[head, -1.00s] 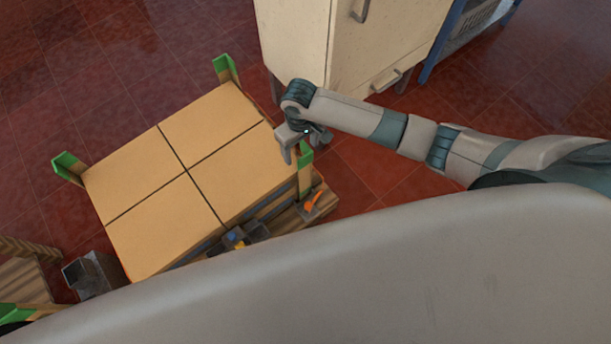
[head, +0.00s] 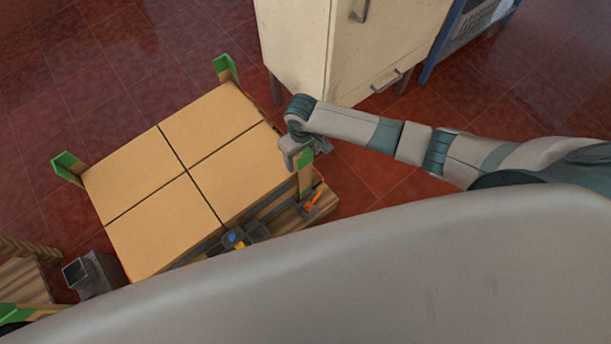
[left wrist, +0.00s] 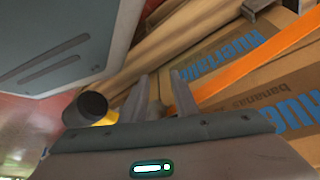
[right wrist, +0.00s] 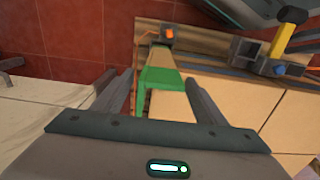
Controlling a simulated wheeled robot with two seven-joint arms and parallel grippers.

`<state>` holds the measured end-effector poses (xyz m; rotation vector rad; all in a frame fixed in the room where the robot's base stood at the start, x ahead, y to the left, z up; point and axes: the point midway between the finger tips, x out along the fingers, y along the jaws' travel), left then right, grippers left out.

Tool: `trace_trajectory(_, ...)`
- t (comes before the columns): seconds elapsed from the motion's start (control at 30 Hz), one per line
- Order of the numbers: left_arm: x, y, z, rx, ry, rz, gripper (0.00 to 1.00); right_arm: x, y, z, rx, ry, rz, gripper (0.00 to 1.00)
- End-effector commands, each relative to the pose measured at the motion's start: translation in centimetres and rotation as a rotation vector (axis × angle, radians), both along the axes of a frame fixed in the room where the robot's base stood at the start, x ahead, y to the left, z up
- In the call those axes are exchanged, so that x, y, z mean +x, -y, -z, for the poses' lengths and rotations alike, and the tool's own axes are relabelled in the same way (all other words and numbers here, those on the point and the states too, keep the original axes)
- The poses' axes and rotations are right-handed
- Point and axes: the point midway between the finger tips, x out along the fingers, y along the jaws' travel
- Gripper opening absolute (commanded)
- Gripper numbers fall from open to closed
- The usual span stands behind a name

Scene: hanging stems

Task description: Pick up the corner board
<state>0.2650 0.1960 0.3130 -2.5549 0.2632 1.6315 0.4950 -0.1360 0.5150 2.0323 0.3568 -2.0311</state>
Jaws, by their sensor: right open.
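A corner board with a green top (head: 305,160) stands at the right corner of the carton stack (head: 180,170). My right gripper (head: 303,150) is right at its top, open. In the right wrist view the green top (right wrist: 160,78) lies between the two spread fingers (right wrist: 158,82), with a gap on each side. More green-topped corner boards stand at the far corner (head: 225,68) and left corner (head: 67,166) of the stack. My left gripper (left wrist: 160,85) is hidden in the head view; its fingers are apart beside printed cartons (left wrist: 225,60), with nothing clearly held.
A cream cabinet (head: 345,50) stands behind. A grey square tube (head: 92,274) is at lower left. An orange strap (left wrist: 250,65) crosses the cartons.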

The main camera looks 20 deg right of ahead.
Motion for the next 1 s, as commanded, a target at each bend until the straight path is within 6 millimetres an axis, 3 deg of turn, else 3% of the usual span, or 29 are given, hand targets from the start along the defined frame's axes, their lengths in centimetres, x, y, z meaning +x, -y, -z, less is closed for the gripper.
trace_trajectory(0.17,0.7,0.0,-0.2,0.000,0.009,-0.001,0.27,0.0,0.0,0.0,0.000,0.000,0.000,0.63)
trace_trajectory(0.33,1.2,-0.1,-0.3,-0.001,0.017,-0.001,0.27,0.0,0.0,0.0,0.000,0.000,0.000,0.23)
trace_trajectory(0.37,1.3,-0.1,-0.4,0.000,0.018,-0.002,0.27,0.0,0.0,0.0,0.000,0.000,0.000,0.21)
trace_trajectory(0.77,1.5,-0.1,-0.5,-0.001,0.021,-0.002,0.27,0.1,0.0,-0.5,0.002,0.002,0.000,0.21)
trace_trajectory(1.0,0.9,0.0,-0.5,-0.002,0.022,0.000,0.27,0.1,0.0,-2.7,0.002,0.002,0.000,0.21)
